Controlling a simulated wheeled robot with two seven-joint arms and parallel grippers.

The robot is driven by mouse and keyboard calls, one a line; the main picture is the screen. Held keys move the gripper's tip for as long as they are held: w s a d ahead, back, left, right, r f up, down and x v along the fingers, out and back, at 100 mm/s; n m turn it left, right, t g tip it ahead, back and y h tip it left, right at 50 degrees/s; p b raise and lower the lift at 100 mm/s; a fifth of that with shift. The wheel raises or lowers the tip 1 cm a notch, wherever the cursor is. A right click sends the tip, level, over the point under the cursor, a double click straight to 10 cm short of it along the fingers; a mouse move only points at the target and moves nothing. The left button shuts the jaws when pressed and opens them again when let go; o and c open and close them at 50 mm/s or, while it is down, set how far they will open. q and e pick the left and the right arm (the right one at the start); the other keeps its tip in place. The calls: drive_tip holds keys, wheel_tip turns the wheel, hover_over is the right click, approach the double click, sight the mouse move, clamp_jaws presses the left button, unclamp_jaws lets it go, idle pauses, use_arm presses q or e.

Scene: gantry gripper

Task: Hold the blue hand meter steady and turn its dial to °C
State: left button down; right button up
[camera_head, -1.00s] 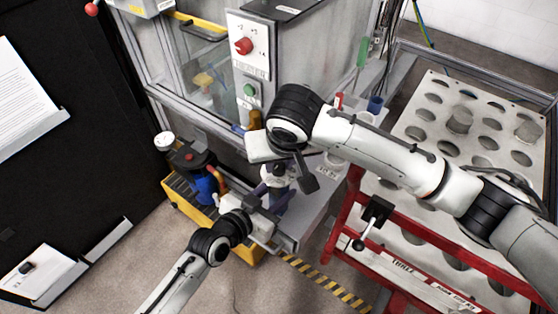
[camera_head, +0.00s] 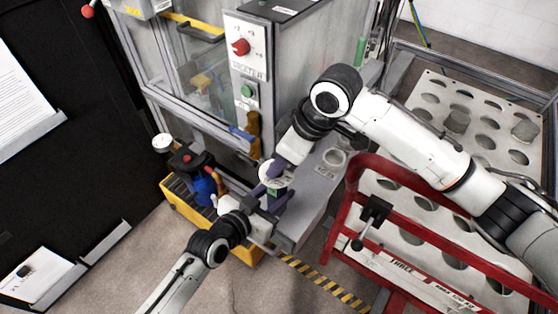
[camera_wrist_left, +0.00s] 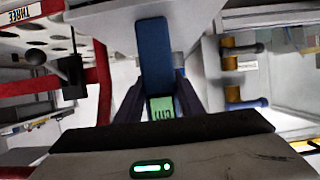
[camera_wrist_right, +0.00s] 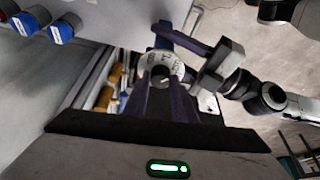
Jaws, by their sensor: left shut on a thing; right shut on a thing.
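The blue hand meter (camera_wrist_left: 155,50) is mostly hidden between my grippers in the head view. The left wrist view shows its blue body and green display (camera_wrist_left: 163,108); I cannot read the display surely. My left gripper (camera_wrist_left: 158,100) is shut on the meter, one finger on each side. The white round dial (camera_wrist_right: 175,67) shows in the right wrist view, and also in the head view (camera_head: 268,183). My right gripper (camera_wrist_right: 163,88) is shut at the dial, its fingers around the knob in the middle. I cannot read which mark the dial points to.
A grey ledge (camera_head: 310,205) lies beside the grippers. A cabinet with a red knob (camera_head: 240,47) and green button (camera_head: 247,91) stands behind. A yellow crate (camera_head: 183,207) is at left; a red-railed cart (camera_head: 345,215) is at right.

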use_arm(q)
drive_tip(key=shift+a, duration=0.1)
use_arm(e)
drive_tip(key=n+g, duration=0.1)
drive_tip(key=n, duration=0.2)
drive_tip(key=shift+w+n, duration=0.15)
drive_tip(key=shift+n, duration=0.15)
drive_tip(key=shift+w+d+n+g, duration=0.15)
drive_tip(key=shift+n+g, duration=0.75)
drive_tip(key=shift+n, duration=0.9)
drive_tip(key=o, duration=1.1)
drive_tip(key=shift+r, duration=0.1)
drive_tip(key=v, duration=1.1)
drive_tip(key=shift+d+r, duration=0.3)
